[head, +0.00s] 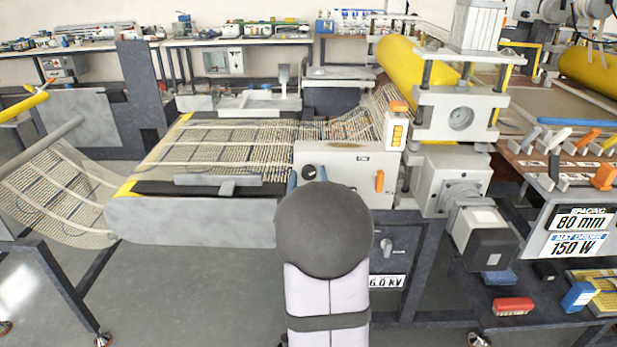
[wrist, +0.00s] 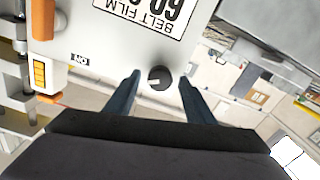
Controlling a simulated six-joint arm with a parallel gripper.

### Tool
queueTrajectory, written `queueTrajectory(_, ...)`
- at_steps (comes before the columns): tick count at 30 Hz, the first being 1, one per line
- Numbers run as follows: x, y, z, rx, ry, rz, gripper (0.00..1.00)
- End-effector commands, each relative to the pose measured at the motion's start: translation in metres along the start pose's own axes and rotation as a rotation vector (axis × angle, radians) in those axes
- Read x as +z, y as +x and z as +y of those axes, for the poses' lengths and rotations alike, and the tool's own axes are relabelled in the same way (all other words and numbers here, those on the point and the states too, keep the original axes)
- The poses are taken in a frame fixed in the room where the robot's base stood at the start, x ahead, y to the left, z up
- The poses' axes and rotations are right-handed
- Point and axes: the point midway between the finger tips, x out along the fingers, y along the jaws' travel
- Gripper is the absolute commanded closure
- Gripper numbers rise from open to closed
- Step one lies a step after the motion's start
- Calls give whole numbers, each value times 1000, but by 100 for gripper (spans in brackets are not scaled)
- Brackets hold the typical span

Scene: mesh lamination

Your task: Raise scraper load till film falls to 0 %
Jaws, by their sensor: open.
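A white control box (head: 340,160) stands at the end of the mesh-covered belt (head: 215,135). A dark round knob (head: 309,172) with a pale pointer mark is on its front, seen closely in the wrist view (wrist: 159,78). My gripper (wrist: 160,86) is open, with one dark blue finger on each side of the knob; gaps show between fingers and knob. A BELT FILM display (wrist: 140,12) appears upside down in the wrist view; its figure is cut off by the frame edge. My arm hides most of the gripper in the head view.
An orange lever (head: 379,180) and an orange-lit indicator (head: 397,132) are right of the knob. A press with a yellow roll (head: 415,65) stands behind to the right. A grey bar with a handle (head: 218,181) lies across the belt's near edge.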

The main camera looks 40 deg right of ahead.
Motion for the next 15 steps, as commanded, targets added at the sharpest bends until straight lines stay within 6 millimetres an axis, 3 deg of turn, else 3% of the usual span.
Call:
queueTrajectory(5,0,0,0,0,0,0,51)
queueTrajectory(10,0,0,0,0,0,0,92)
queueTrajectory(15,0,0,0,1,3,0,92)
